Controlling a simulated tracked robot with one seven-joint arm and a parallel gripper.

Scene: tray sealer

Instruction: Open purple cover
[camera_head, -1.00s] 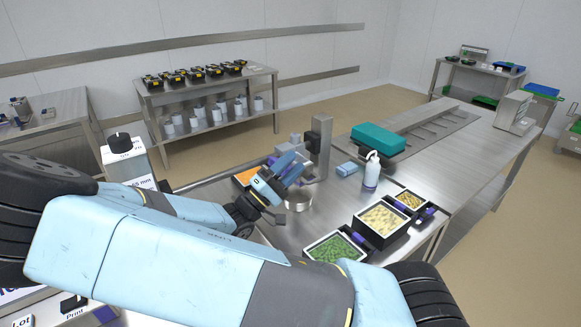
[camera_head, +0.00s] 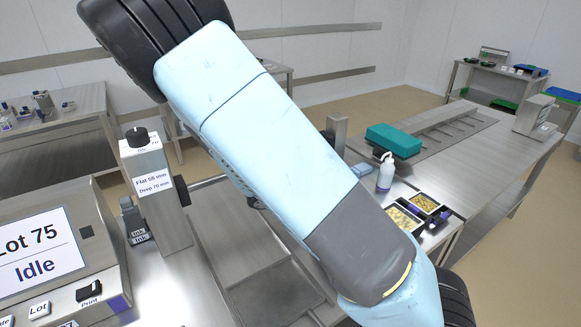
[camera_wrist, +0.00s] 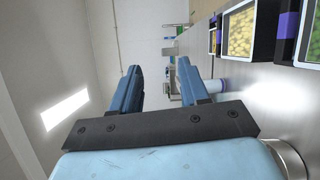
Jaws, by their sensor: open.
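I cannot make out a purple cover for certain. Small purple parts (camera_head: 443,216) show beside the food trays in the head view, and a purple block on a black piece (camera_wrist: 287,26) shows at the upper right of the wrist view. My gripper (camera_wrist: 157,80) is open and empty in the wrist view, its two blue fingers apart with nothing between them. The purple block lies to the right of the fingers, well clear of them. In the head view my arm crosses the middle and hides my gripper and much of the bench behind it.
A white pump bottle (camera_head: 386,173) and a teal block (camera_head: 393,140) stand on the steel bench at right. A label printer with an "Idle" screen (camera_head: 38,247) and a post with a black knob (camera_head: 150,180) stand at left. A bare steel surface (camera_head: 225,235) lies between.

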